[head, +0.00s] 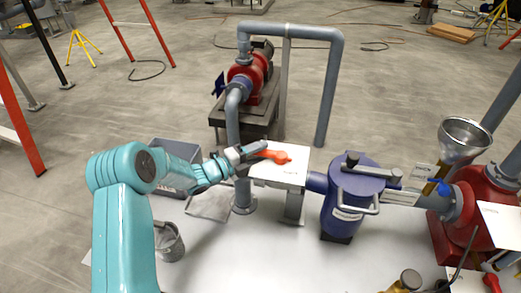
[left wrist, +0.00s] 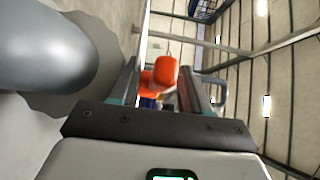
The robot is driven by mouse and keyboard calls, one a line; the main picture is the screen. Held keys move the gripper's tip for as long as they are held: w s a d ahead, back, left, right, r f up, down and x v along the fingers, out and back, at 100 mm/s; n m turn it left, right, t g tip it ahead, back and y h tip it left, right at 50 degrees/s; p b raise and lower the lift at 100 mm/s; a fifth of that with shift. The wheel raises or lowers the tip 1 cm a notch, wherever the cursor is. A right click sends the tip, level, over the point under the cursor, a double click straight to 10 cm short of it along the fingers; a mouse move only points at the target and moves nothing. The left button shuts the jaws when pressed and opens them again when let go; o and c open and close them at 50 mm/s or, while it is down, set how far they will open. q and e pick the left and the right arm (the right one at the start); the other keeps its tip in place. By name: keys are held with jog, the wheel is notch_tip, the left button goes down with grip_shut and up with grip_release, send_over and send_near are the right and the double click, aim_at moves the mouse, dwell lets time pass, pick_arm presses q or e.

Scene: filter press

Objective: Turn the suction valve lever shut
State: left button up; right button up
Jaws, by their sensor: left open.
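The orange-red valve lever (head: 276,156) lies over a white plate on the pipe line, left of the blue strainer pot. It also shows in the left wrist view (left wrist: 164,72), between the two fingers. My left gripper (head: 252,150) comes in from the left at the lever's left end. In the left wrist view my left gripper (left wrist: 165,90) is open with a finger on each side of the lever; I cannot tell whether either touches it. The valve body under the plate is hidden. My right gripper is not in view.
The white plate (head: 293,174) sits just below the lever. The blue pot (head: 350,205) stands to its right, and a grey vertical pipe (head: 233,120) rises close behind my gripper. A red pump (head: 485,205) and metal funnel (head: 466,137) are at the right. A grey bucket (head: 169,242) stands at the lower left.

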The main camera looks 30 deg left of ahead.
pick_arm(q)
jog(key=shift+w+d, duration=0.25)
jog(key=shift+w, duration=0.1)
grip_shut()
